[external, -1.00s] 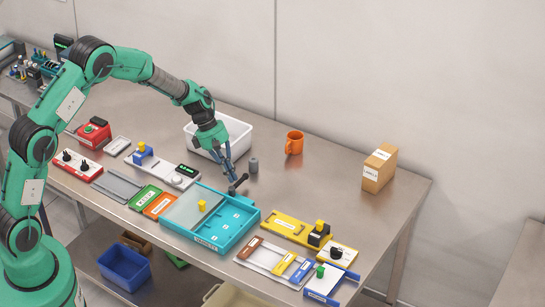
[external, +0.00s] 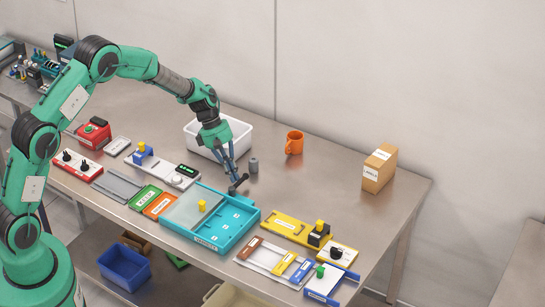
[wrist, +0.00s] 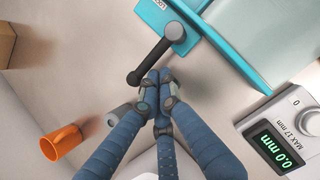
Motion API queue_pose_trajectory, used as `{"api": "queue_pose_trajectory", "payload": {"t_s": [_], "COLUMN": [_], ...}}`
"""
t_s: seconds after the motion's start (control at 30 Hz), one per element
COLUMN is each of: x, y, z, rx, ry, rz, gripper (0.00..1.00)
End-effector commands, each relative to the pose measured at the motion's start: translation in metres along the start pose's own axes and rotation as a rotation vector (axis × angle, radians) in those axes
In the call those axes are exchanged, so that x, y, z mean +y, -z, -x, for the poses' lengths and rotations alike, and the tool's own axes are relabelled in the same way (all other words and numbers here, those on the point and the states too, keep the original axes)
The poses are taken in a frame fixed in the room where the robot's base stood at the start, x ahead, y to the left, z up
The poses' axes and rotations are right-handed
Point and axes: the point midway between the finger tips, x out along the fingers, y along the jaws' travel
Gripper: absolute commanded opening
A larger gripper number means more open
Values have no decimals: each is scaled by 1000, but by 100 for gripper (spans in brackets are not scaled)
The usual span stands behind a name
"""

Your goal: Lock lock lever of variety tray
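The variety tray (external: 250,228) is a teal box with a grey lid, near the middle of the bench; its corner shows at the top of the wrist view (wrist: 228,45). The lock lever (wrist: 153,60) is a dark bar with a grey round pivot at the tray's corner and a black knob at its free end; it points away from the tray's edge. In the external view the lever (external: 238,186) is small beside my fingers. My gripper (wrist: 158,76) has its blue fingertips together, beside the lever's bar, between knob and pivot. Contact is not clear.
A grey cylinder (external: 254,166) stands close beside my gripper. A white bin (external: 240,130) is behind it, and an orange mug (external: 294,143) and a cardboard box (external: 378,170) are further right. A gauge with a green display (wrist: 280,142) is near the tray. Bench between mug and box is clear.

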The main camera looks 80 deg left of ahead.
Motion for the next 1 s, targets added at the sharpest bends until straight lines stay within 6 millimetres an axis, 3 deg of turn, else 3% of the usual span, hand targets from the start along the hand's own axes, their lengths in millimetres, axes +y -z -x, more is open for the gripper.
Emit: {"api": "queue_pose_trajectory", "payload": {"t_s": [0.47,1.0], "x": [5,13], "y": [-7,-33], "z": [-2,-17], "rx": [0,1], "ry": [59,271], "rz": [-119,-538], "gripper": [0,0]}}
